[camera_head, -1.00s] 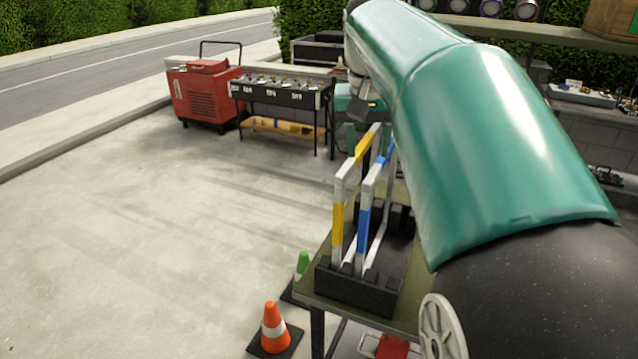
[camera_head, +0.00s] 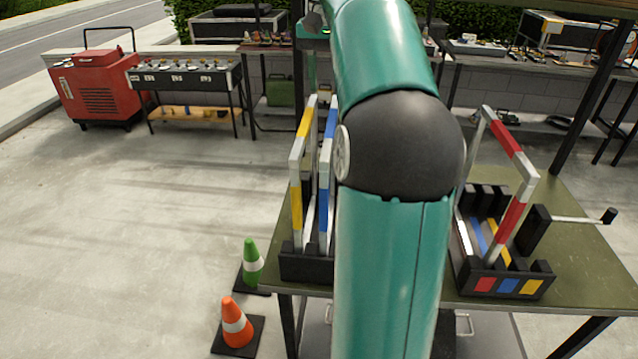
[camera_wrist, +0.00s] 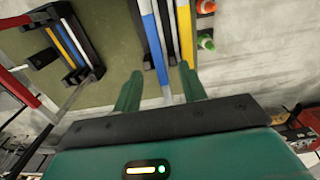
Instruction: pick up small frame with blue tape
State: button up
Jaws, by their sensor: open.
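The white frame with blue tape (camera_head: 324,190) stands upright in a black rack on the green table, left of my arm in the head view. A similar frame with yellow tape (camera_head: 296,205) stands close on its left. In the wrist view my gripper (camera_wrist: 160,72) is open, its two green fingers pointing toward the frames. The blue-taped frame (camera_wrist: 149,32) runs between the fingers, with no grip on it visible. The yellow-taped frame (camera_wrist: 187,35) lies just beyond the right finger. In the head view my arm hides part of the rack, and the fingers are hard to make out.
A red-taped frame (camera_head: 515,212) stands in a second black rack (camera_head: 500,284) with colour-marked slots on the table's right. Green (camera_head: 251,262) and orange (camera_head: 235,325) cones stand on the floor at left. A red cart (camera_head: 95,90) and tool table stand behind. The left floor is open.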

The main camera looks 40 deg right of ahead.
jog(key=shift+s+d+f, duration=0.25)
jog(key=shift+d, duration=0.25)
notch_tip(320, 180, down, 8)
jog(key=shift+f, duration=0.15)
jog(key=f, duration=0.5)
jog(key=shift+w+d, duration=0.15)
jog(key=shift+w, duration=0.05)
jog(key=shift+c, duration=0.4)
grip_shut()
dwell(0.5)
